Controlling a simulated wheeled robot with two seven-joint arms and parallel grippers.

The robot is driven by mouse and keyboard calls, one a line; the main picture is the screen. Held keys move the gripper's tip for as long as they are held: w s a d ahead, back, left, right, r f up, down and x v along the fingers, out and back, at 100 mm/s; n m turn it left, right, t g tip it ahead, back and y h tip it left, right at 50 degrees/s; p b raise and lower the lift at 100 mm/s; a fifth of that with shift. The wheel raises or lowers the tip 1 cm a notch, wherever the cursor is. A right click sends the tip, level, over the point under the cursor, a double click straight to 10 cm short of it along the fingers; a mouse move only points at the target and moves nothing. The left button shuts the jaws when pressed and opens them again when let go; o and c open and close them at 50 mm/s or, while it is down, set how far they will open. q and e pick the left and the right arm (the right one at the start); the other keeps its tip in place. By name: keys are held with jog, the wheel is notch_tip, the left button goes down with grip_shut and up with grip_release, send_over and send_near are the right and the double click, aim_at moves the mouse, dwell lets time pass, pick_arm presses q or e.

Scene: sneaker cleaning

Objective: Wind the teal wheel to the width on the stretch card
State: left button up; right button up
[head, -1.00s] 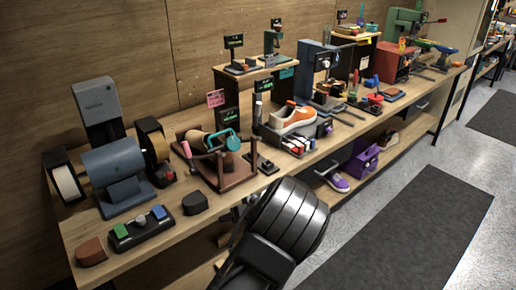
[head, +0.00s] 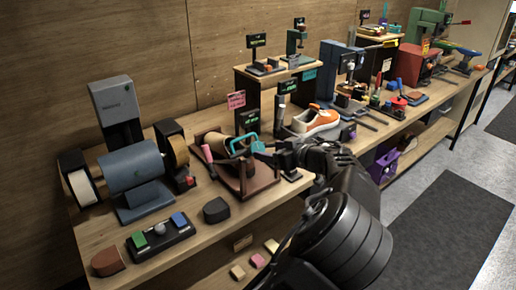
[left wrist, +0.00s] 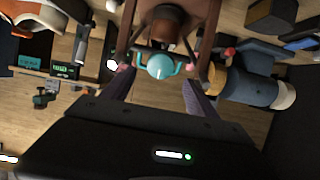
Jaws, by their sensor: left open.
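The teal wheel (head: 245,142), a ring with a handle bar, sits on the brown wooden shoe-stretching frame (head: 262,182) on the bench. In the left wrist view the teal wheel (left wrist: 160,66) lies ahead, roughly between the fingertips. My left gripper (head: 283,156) is just right of the wheel, its arm coming from below. In the left wrist view the two purple-grey fingers of the gripper (left wrist: 160,82) are spread apart with nothing held. Contact with the wheel cannot be told. A black card with green writing (head: 250,126) stands behind the frame; its writing is unreadable. My right gripper is out of view.
A blue-grey grinding machine (head: 135,170) stands left of the frame. A black button box (head: 160,235) and a dark block (head: 216,210) are in front. An orange-and-white sneaker (head: 316,122) is to the right. A pink card (head: 236,100) stands behind.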

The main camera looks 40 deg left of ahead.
aim_at(258, 149)
pick_arm(q)
jog(key=p+x, duration=0.2)
jog(key=x, duration=0.4)
jog(key=shift+a, duration=0.3)
jog(key=shift+w+a+f, duration=0.25)
jog(key=shift+a+f, duration=0.15)
jog(key=shift+a, duration=0.05)
jog(key=c, duration=1.3)
